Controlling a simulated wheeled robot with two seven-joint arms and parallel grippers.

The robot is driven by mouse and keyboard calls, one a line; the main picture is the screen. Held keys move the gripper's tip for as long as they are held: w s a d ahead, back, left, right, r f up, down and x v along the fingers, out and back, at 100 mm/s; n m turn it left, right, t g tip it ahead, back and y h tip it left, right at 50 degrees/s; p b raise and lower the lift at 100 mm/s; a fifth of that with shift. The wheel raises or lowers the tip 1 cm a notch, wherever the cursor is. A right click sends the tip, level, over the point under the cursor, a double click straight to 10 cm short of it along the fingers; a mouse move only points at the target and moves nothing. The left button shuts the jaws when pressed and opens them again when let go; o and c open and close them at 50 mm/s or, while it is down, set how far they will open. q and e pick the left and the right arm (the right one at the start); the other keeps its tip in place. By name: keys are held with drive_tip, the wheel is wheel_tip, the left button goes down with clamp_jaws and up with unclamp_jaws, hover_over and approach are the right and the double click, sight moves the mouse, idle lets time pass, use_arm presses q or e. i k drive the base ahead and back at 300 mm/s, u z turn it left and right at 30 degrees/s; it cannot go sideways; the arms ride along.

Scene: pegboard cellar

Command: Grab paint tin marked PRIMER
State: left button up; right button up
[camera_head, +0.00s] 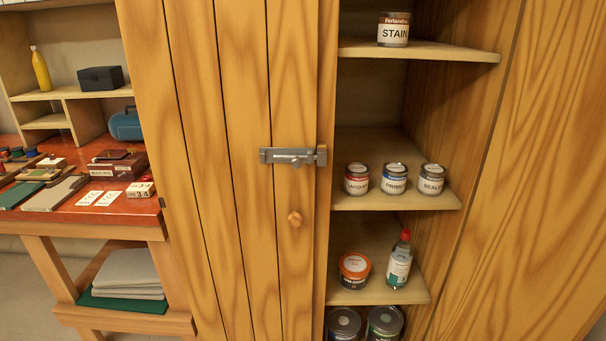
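The paint tin marked PRIMER (394,180) stands upright on the middle shelf (400,201) of an open wooden cupboard. It is a small metal tin with a white and blue label. A tin marked LACQUER (357,181), partly turned, stands close on its left. A tin marked SEALER (432,180) stands close on its right. Neither of my grippers shows in the head view.
A STAIN tin (393,31) stands on the shelf above. An orange-lidded tub (354,268) and a red-capped bottle (399,262) stand below. A wooden door (240,120) with a metal latch (293,156) borders the opening's left. A cluttered red workbench (110,207) is at left.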

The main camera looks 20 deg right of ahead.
sight(395, 173)
drive_tip(key=u, duration=0.6)
drive_tip(key=i, duration=0.9)
drive_tip(key=z, duration=0.05)
